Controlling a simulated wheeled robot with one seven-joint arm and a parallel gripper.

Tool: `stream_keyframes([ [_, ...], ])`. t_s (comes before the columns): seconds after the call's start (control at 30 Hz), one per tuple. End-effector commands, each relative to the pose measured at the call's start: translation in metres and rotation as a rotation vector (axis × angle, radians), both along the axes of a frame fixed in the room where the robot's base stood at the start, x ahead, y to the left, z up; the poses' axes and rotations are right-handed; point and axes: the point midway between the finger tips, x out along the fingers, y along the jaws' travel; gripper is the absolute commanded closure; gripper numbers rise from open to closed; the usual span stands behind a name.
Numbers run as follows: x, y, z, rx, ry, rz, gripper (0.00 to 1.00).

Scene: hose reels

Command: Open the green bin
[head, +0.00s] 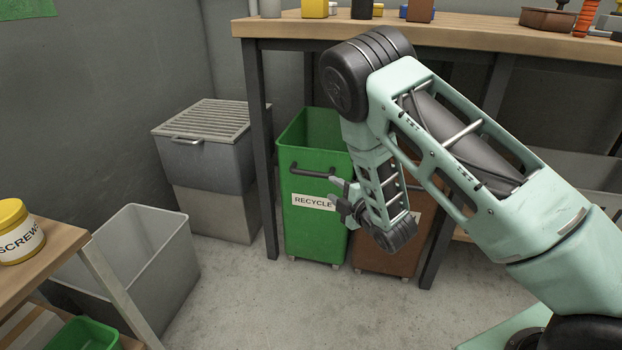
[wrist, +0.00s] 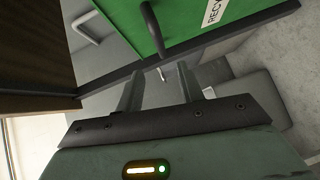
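The green bin (head: 303,230) stands on the floor under the workbench, with a white RECYCLE label and a dark bar handle (head: 312,173) on its front. Its upper part shows a green hollow, partly hidden by my arm. My gripper (head: 337,193) is in front of the bin's right side, to the right of and slightly below the handle. Its two fingers are apart with nothing held between them. In the wrist view, the green front (wrist: 190,22) and the dark handle (wrist: 152,28) lie beyond the open fingertips (wrist: 159,70), not between them.
A brown bin (head: 385,262) stands right of the green one, partly behind my gripper. A workbench leg (head: 263,150) is close on the left. A grey slatted-lid box (head: 212,150) and an open grey bin (head: 150,260) stand further left. The floor in front is clear.

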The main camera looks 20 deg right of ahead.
Motion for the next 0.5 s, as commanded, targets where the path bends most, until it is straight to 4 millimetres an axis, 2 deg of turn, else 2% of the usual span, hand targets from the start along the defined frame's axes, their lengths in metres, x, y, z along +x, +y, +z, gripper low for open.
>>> stream_keyframes([
  [0.03, 0.011, 0.003, -0.003, 0.002, -0.006, 0.002, 0.62],
  [0.3, 0.066, 0.014, -0.012, 0.002, -0.004, 0.0, 0.62],
  [0.5, 0.101, 0.021, -0.016, 0.001, -0.002, 0.0, 0.62],
])
